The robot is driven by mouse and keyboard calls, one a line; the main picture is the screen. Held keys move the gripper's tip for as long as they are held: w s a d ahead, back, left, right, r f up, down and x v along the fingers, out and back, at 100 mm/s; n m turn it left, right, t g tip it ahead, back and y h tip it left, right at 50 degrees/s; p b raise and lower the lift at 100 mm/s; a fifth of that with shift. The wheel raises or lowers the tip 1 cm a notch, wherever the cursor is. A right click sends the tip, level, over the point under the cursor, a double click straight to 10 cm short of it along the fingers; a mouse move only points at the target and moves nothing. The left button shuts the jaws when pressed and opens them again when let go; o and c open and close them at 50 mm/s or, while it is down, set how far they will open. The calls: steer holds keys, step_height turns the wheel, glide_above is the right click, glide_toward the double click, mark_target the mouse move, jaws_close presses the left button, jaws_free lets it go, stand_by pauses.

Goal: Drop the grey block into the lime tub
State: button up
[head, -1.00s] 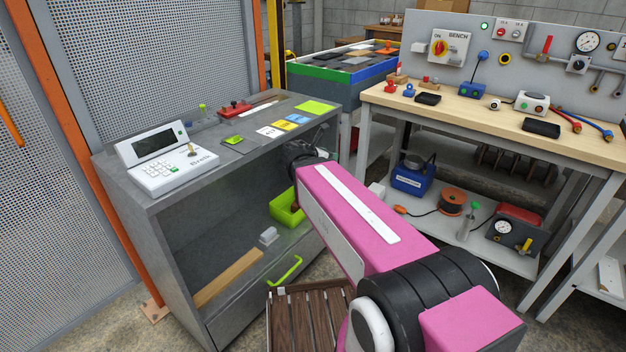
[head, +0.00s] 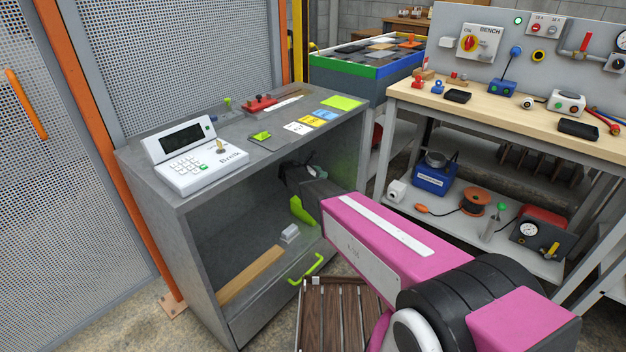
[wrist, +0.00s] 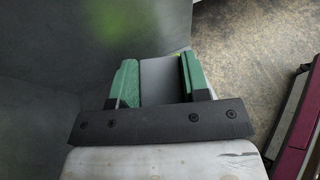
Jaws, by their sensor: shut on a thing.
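My gripper (wrist: 158,64) has two green fingers shut on a grey block (wrist: 161,82), which fills the space between them in the wrist view. The lime tub (head: 302,211) is on the cabinet's inner shelf, just below my wrist, and is mostly hidden by my arm. A small lime strip shows by the block's far end in the wrist view; how the block lines up with the tub is unclear.
The grey cabinet (head: 196,268) surrounds my wrist with its top and side walls. A small light-grey object (head: 289,233) and a wooden strip (head: 250,275) lie on its shelf. A slatted wooden piece (head: 338,312) stands in front. A workbench (head: 500,105) is on the right.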

steer(key=w+a+f, duration=0.2)
steer(key=a+f, duration=0.1)
steer(key=f, duration=0.7)
steer(key=shift+a+f, duration=0.1)
steer(key=o, duration=1)
steer(key=shift+o, duration=0.2)
steer(key=shift+s, duration=0.1)
steer(key=v, duration=1)
steer(key=shift+a, duration=0.3)
steer(key=shift+s, duration=0.15)
